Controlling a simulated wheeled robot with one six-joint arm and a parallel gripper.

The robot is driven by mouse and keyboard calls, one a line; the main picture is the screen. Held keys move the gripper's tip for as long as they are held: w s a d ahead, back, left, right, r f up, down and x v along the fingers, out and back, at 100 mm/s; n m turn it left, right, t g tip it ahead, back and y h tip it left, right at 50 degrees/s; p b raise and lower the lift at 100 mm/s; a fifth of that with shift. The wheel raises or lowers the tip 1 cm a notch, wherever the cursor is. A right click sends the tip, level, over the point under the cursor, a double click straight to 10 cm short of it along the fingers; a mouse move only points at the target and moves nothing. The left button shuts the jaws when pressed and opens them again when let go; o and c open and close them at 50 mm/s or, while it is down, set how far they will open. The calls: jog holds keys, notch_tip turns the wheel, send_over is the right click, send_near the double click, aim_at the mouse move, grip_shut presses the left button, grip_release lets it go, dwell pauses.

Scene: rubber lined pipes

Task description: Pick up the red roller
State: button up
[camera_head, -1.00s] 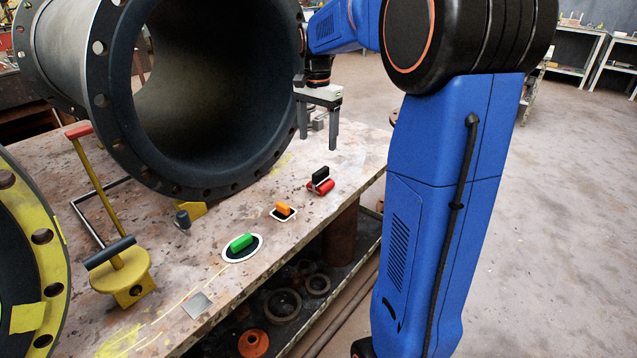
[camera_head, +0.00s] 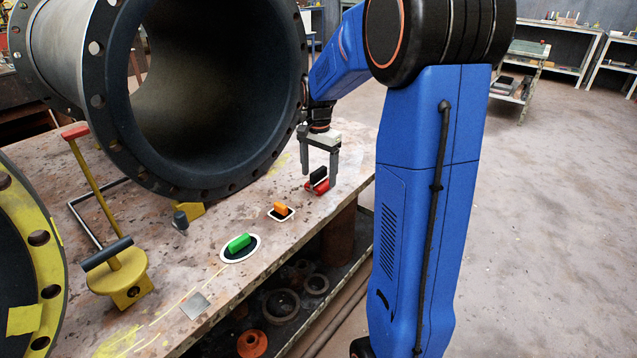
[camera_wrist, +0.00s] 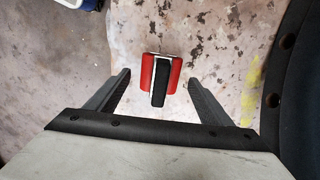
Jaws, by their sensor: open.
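The red roller (camera_head: 318,185) lies on the stained table (camera_head: 230,285) near its right end. It has red parts and a black handle on top. In the wrist view the red roller (camera_wrist: 145,72) shows its red sides with the black handle between them, a little ahead of the fingertips. My gripper (camera_head: 320,172) is open above and around the roller's handle in the head view. In the wrist view my gripper (camera_wrist: 160,75) has one finger to each side, with the roller between their lines and nothing held. I cannot tell the exact height gap.
A large rubber-lined pipe (camera_head: 88,140) stands close on the left of my arm. A yellow stand (camera_head: 118,278) is further left.

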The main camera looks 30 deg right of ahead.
aim_at(318, 170)
jog(key=shift+f, duration=0.7)
jog(key=shift+c, duration=0.3)
jog(key=c, duration=1.3)
jog(key=shift+r, duration=0.15)
notch_tip(318, 170, up, 10)
jog(key=shift+f, duration=0.1)
